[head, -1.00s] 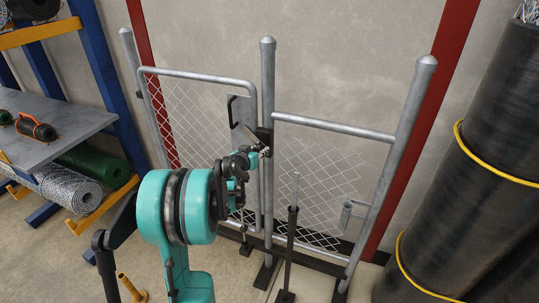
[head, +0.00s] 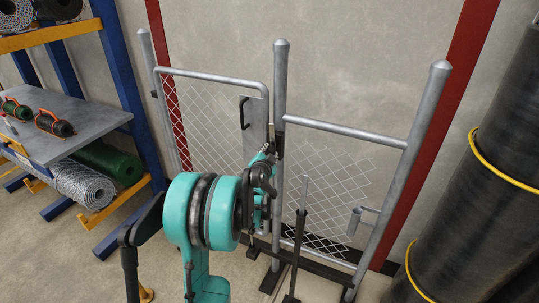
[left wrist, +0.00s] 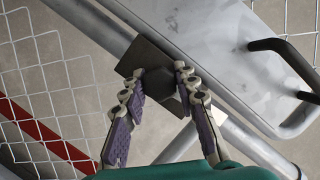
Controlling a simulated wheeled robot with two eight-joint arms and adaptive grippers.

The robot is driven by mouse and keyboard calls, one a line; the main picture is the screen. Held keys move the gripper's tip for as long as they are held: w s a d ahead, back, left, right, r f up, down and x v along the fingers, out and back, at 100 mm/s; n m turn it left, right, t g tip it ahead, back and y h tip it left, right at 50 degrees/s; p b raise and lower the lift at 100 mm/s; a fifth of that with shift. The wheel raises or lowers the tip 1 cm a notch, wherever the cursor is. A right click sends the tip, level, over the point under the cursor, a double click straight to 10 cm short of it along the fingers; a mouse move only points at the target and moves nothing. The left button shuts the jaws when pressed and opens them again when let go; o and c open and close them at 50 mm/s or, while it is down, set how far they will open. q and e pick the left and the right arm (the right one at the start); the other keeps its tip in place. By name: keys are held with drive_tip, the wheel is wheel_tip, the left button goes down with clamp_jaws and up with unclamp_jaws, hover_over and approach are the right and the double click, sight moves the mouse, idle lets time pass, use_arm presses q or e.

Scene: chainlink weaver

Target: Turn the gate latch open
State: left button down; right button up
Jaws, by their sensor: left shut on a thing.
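The gate (head: 212,76) is a grey tube frame with chain-link mesh. It stands beside the middle post (head: 281,75). A grey plate on it carries a black pull handle (head: 243,112), which also shows in the left wrist view (left wrist: 285,60). The dark latch (head: 279,143) sits at the post, level with the plate's lower part. My left gripper (head: 266,153) is at the latch and partly hides it. In the left wrist view my purple-padded fingers (left wrist: 160,80) are shut on the dark latch (left wrist: 146,57). My right gripper is not in view.
A fixed mesh panel with a top rail (head: 345,132) stands right of the post. Large black rolls (head: 500,130) fill the right side. A blue-posted rack with a grey shelf (head: 75,120) and rolls stands left. A short upright post (head: 299,240) stands in front.

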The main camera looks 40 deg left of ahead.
use_arm(q)
drive_tip(key=shift+m, duration=0.4)
drive_tip(key=c, duration=1.1)
unclamp_jaws()
drive_tip(key=shift+c, duration=0.2)
drive_tip(key=v, duration=1.2)
drive_tip(key=shift+f, duration=0.25)
drive_tip(key=shift+d, duration=0.1)
